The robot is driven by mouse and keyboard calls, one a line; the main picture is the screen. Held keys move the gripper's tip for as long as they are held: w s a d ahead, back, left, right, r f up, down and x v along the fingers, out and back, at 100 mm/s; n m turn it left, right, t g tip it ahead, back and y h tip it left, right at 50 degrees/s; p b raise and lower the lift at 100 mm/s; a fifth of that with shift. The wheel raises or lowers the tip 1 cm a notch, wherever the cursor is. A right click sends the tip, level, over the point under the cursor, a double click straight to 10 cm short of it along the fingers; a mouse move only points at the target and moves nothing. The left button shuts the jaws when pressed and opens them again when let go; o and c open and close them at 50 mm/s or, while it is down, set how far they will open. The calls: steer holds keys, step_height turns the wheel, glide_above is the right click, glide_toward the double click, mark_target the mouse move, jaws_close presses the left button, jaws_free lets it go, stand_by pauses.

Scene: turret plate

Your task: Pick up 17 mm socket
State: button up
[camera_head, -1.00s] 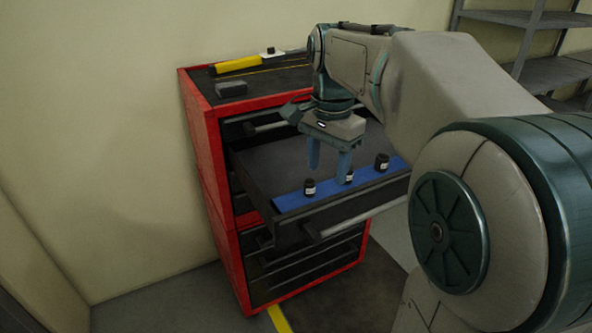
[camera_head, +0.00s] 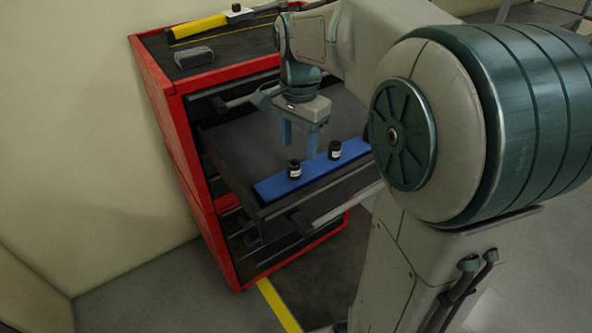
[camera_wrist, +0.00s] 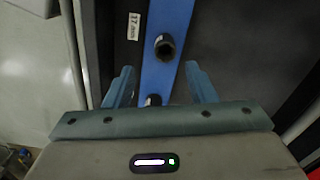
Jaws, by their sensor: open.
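Two black sockets with pale labels stand upright on a blue strip (camera_head: 312,168) in the open drawer: a left one (camera_head: 294,168) and a middle one (camera_head: 334,149). A third dark piece (camera_head: 367,134) is mostly hidden by my arm. My gripper (camera_head: 299,151) is open and empty, pointing down near the strip. In the wrist view the gripper (camera_wrist: 159,68) has one finger on each side of the strip. One socket (camera_wrist: 165,46) lies just beyond the fingertips, close to a "17 mm" label (camera_wrist: 133,26). Another (camera_wrist: 152,100) shows between the fingers, partly hidden by the gripper body.
The red tool cabinet (camera_head: 172,123) stands against the wall, with a grey block (camera_head: 194,57) and a yellow-handled tool (camera_head: 198,26) on top. The drawer floor (camera_head: 240,145) behind the strip is bare. The drawer handle (camera_head: 338,207) runs along the front.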

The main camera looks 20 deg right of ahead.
mark_target(295, 163)
steer(key=shift+w+a+f, duration=0.2)
steer(key=shift+a+f, duration=0.2)
steer(key=shift+f, duration=0.35)
steer(key=f, duration=0.4)
steer(key=shift+w+a+f, duration=0.1)
steer(key=shift+a+f, duration=0.15)
steer(key=shift+d+f, duration=0.2)
steer(key=shift+d, duration=0.05)
steer(key=shift+a, duration=0.15)
steer(key=c, duration=1.1)
